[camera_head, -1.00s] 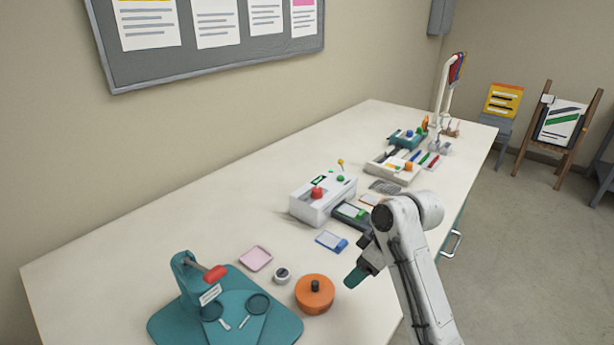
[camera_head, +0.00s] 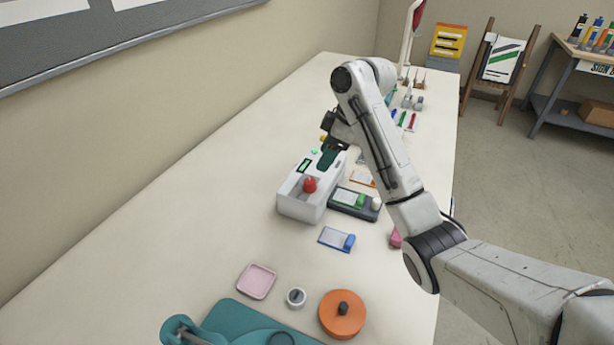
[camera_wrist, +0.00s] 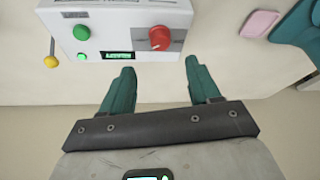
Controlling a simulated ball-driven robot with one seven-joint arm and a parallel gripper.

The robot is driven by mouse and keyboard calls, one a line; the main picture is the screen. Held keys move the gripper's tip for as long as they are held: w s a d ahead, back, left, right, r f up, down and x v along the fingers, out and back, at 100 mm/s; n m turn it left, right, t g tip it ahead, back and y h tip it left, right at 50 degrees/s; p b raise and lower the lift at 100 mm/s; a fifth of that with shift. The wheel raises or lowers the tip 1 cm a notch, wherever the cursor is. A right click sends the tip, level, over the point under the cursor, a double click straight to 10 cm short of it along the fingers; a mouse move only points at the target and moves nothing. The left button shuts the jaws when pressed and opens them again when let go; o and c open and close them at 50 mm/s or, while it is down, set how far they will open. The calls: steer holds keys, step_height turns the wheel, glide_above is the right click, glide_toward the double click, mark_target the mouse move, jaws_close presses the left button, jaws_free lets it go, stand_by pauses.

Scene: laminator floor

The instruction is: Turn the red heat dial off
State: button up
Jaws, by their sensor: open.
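The red heat dial (camera_head: 310,185) is on top of the white laminator box (camera_head: 298,208), near its front end. In the wrist view the red dial (camera_wrist: 160,38) sits on the white panel (camera_wrist: 120,14), with a pale pointer mark on its face. A green button (camera_wrist: 81,32) and a lit green display (camera_wrist: 117,55) are on the same panel. My gripper (camera_wrist: 155,68) is open and empty, its two teal fingers apart and pointing at the box's edge. The dial appears beyond the fingertips, not between them. In the head view my gripper (camera_head: 328,158) is over the box's far end.
A dark tray with a green-and-white card (camera_head: 350,199) lies right of the box. A yellow-knobbed lever (camera_wrist: 51,61) stands beside the box.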

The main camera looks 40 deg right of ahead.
mark_target(310, 181)
steer(key=x, duration=0.9)
steer(key=shift+f, duration=0.2)
steer(key=c, duration=1)
